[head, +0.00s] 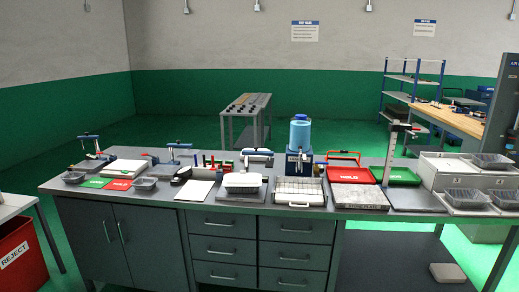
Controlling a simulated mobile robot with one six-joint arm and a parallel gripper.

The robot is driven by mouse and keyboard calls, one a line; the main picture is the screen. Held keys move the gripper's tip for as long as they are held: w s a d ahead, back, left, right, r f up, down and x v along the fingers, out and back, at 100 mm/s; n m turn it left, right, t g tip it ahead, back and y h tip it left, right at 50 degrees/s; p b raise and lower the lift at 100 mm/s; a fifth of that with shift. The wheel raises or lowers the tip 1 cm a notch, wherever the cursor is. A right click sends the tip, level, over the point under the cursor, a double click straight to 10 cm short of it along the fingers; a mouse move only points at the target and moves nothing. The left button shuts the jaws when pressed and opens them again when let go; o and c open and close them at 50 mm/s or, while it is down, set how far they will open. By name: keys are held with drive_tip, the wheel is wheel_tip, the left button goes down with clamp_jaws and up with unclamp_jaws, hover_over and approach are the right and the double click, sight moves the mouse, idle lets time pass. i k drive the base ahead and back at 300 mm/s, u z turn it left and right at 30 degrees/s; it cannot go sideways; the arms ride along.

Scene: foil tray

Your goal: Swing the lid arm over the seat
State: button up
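On the long grey bench, a white tray-like piece with a rim (243,182) sits near the middle on a dark flat plate (238,197); it may be the foil tray in its seat. Behind it is a small white rounded piece with a dark part (257,155), possibly the lid arm; it appears behind the tray, not over it. At this size I cannot tell how the two are joined. My gripper is not in view.
A white sheet (195,190) lies left. Red (350,174) and green (402,175) trays, a tall post stand (391,150) and grey bins (467,197) are further right.

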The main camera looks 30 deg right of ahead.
sight(270, 154)
drive_tip(key=i, duration=0.95)
